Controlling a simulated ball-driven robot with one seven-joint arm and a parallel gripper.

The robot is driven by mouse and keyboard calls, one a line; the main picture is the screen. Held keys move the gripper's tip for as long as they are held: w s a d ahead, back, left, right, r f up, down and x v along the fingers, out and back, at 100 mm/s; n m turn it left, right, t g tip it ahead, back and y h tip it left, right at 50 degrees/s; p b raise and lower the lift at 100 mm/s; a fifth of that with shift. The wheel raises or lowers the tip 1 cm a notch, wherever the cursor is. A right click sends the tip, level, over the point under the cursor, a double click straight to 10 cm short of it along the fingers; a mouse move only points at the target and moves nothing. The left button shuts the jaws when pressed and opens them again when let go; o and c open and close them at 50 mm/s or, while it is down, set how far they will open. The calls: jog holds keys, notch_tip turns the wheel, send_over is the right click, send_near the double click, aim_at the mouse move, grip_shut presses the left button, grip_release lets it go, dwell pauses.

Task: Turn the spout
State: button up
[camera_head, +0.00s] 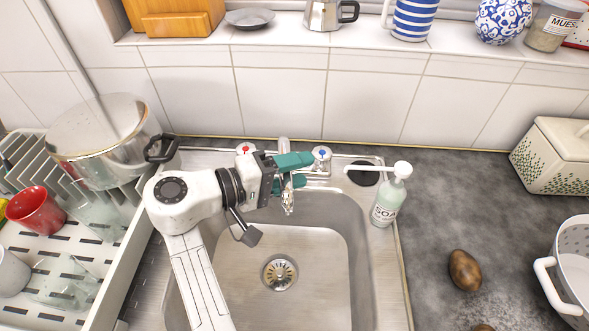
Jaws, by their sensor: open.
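The metal sink (333,235) has a round drain in its basin. The spout (288,203) shows only in part, at the sink's back edge. My gripper hides much of it. A red-marked tap knob (245,148) and a blue-marked tap knob (321,153) stand either side of the tap base. My gripper (300,170) reaches in from the left with its green fingers pointing right. It is open. Its fingers are at the spout, one behind and one nearer; whether they touch it I cannot tell.
A soap dispenser (388,200) stands on the sink's right rim. A dish rack (120,245) with a steel pot (100,140), a red cup and glasses fills the left. A brown potato (464,270) and a white colander (575,255) are on the right counter.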

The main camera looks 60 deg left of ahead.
jog(key=shift+o, duration=0.4)
jog(key=r, duration=0.4)
jog(key=shift+s, duration=0.2)
jog(key=o, duration=0.4)
jog(key=s+r, duration=0.1)
jog(key=d+r, duration=0.1)
jog(key=r, duration=0.1)
jog(key=s+d+r, duration=0.1)
jog(key=shift+s+r+b, duration=0.2)
jog(key=shift+s+b, duration=0.1)
jog(key=shift+b, duration=0.05)
jog(key=s+d+r, duration=0.1)
jog(key=s+d, duration=0.1)
jog(key=s+d+r, duration=0.2)
jog(key=s, duration=0.1)
jog(key=s+d+r+b, duration=0.1)
jog(key=s+d, duration=0.1)
jog(key=d, duration=0.1)
jog(key=shift+s+r, duration=0.35)
jog(key=c, duration=0.5)
jog(key=shift+c, duration=0.3)
